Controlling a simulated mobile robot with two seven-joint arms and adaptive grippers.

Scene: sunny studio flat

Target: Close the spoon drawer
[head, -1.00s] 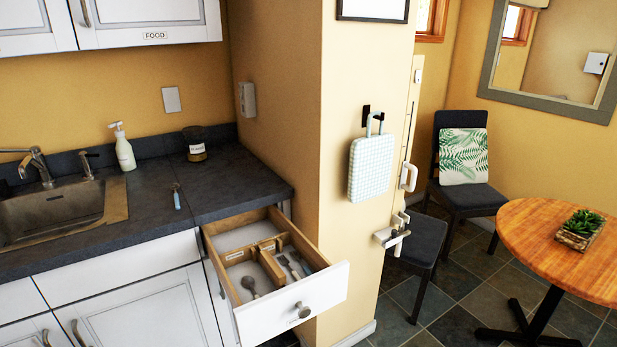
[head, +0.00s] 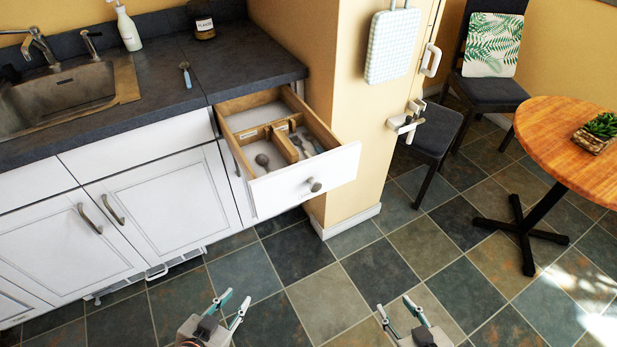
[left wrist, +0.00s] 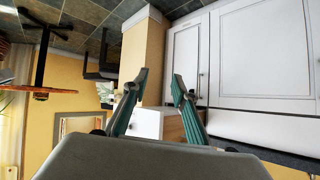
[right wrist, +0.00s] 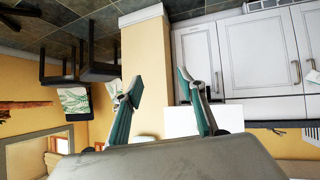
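The spoon drawer (head: 306,183) is pulled out from under the counter's right end, with a white front and a round grey knob (head: 315,185). Inside are wooden dividers (head: 284,146), a spoon (head: 263,161) in the left compartment and other utensils in the right one. The drawer's white front also shows in the left wrist view (left wrist: 147,122) and the right wrist view (right wrist: 188,121). My left gripper (head: 233,296) is open and empty, low in front of the drawer and apart from it. My right gripper (head: 393,303) is open and empty, further right over the floor.
A wall end (head: 345,150) stands right of the drawer, with a checked board (head: 393,45) hanging on it. The dark counter (head: 150,75) holds a sink, a soap bottle, a jar and a small utensil. A round table (head: 560,135) and a chair stand at right. The tiled floor in front is clear.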

